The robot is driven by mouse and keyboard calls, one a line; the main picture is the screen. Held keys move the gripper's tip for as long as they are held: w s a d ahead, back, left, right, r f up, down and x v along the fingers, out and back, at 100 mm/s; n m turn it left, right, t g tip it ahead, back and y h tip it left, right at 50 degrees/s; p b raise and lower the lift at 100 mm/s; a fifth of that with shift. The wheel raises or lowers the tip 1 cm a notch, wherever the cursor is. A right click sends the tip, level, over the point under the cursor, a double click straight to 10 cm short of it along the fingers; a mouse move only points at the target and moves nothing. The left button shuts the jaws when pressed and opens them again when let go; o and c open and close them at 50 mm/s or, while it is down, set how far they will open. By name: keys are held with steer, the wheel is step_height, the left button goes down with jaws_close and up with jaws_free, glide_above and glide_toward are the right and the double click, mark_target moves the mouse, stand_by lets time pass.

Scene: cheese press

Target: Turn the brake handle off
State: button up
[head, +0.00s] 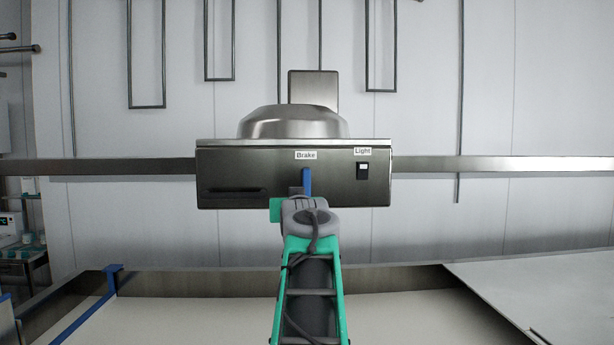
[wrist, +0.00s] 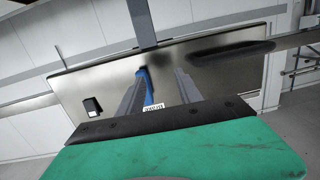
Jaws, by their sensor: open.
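The blue brake handle (head: 307,181) hangs below the "Brake" label (head: 306,156) on the front of a metal control box (head: 240,174). My gripper (head: 296,191) is in front of the box at the handle, and my arm hides the handle's lower part in the head view. In the wrist view, the handle (wrist: 144,78) shows between the two grey fingers of my open gripper (wrist: 160,80), close to the left finger. I cannot tell whether that finger touches it. The label appears upside down there.
A "Light" switch (head: 362,170) sits right of the handle on the box, and a dark slot-shaped grip (head: 234,192) is at its lower left. A metal rail (head: 470,163) runs behind. A large trough with a pale floor (head: 200,310) lies below.

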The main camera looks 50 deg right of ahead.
steer(key=h, duration=0.2)
glide_toward(307, 182)
steer(key=x, duration=0.2)
steer(key=shift+m, duration=0.3)
steer(key=p+x, duration=0.2)
steer(key=x, duration=0.1)
steer(key=p+x, duration=0.2)
steer(key=x, duration=0.2)
steer(key=shift+d+r, duration=0.15)
steer(key=shift+r, duration=0.05)
steer(key=shift+w+d+f, duration=0.1)
steer(key=shift+w+d, duration=0.05)
steer(key=shift+w, duration=0.05)
steer(key=shift+c, duration=0.2)
jaws_close()
